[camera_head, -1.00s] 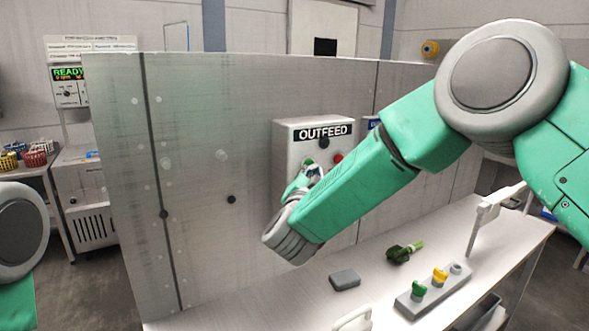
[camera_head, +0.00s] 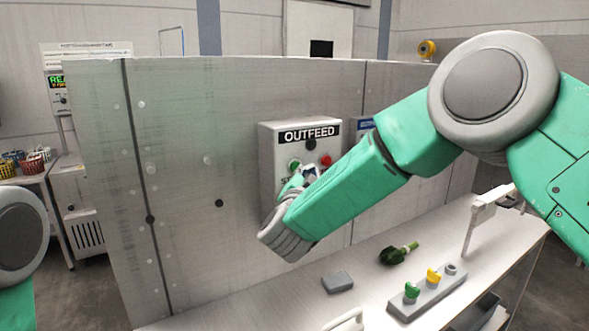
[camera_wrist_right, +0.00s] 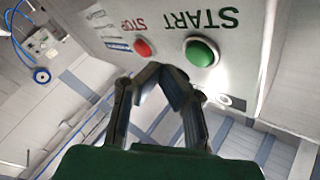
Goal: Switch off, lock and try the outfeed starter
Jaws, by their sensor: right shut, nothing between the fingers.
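The outfeed starter (camera_head: 270,152) is a pale box on the grey panel, labelled OUTFEED, with a dark round knob (camera_head: 311,144) under the label. Its green START button (camera_head: 295,164) and red STOP button (camera_head: 326,160) sit below; the START button (camera_wrist_right: 202,52) and STOP button (camera_wrist_right: 142,48) show upside down in the right wrist view. My right gripper (camera_head: 308,173) is shut and empty in front of the lower box. Its tips (camera_wrist_right: 158,69) appear between and just below the buttons in that view; I cannot tell whether they touch the box. My forearm hides the box's lower right.
On the bench (camera_head: 230,310) lie a grey block (camera_head: 338,282), a dark green item (camera_head: 398,254) and a grey holder (camera_head: 432,297) with green and yellow pieces. A white upright stand (camera_head: 470,228) rises at right. A second box (camera_head: 364,124) is partly hidden behind my arm.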

